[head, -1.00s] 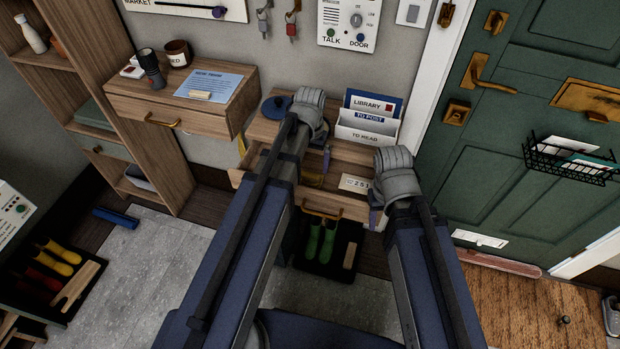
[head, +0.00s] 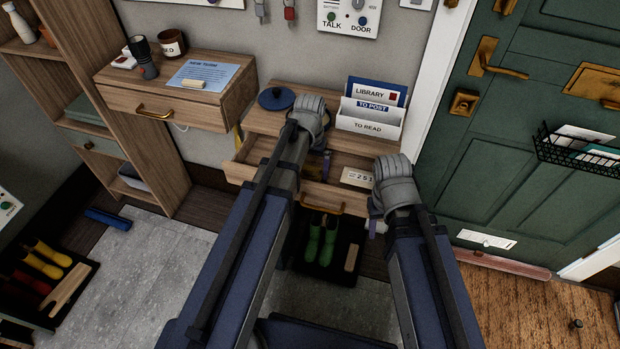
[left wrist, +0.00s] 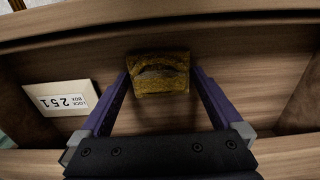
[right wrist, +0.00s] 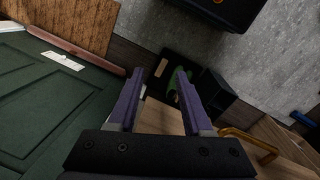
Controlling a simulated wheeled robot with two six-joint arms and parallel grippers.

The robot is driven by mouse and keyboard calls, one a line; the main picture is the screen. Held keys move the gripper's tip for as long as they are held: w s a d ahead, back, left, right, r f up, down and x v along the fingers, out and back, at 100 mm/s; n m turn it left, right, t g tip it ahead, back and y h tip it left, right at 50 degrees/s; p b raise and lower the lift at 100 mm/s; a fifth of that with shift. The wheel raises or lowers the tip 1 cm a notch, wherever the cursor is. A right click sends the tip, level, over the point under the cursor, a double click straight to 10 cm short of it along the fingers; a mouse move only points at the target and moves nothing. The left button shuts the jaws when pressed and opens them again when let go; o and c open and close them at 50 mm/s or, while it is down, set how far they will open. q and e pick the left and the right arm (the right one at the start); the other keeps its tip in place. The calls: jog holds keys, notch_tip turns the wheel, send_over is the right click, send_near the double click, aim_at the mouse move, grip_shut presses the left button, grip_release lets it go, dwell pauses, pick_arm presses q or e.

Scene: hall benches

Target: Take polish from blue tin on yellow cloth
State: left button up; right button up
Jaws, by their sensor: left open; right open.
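A folded yellow cloth (left wrist: 158,74) with a dark fold or streak across it lies in the open drawer (left wrist: 240,75), in the left wrist view. My left gripper (left wrist: 160,82) is open over the drawer, its fingers on either side of the cloth; contact is unclear. In the head view the left gripper (head: 322,168) hides most of that drawer spot. My right gripper (right wrist: 155,92) is open and empty, in front of the drawer's right end.
A card marked 251 (left wrist: 62,98) lies in the drawer beside the cloth. A letter rack (head: 367,122) stands on the console top at the right. Green boots (head: 321,240) stand on a dark tray below. The green door (head: 455,150) is at the right.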

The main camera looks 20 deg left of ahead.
aim_at(310, 168)
pick_arm(q)
jog(key=c, duration=1)
jog(key=shift+r, duration=0.1)
notch_tip(310, 168, up, 10)
jog(key=p, duration=1)
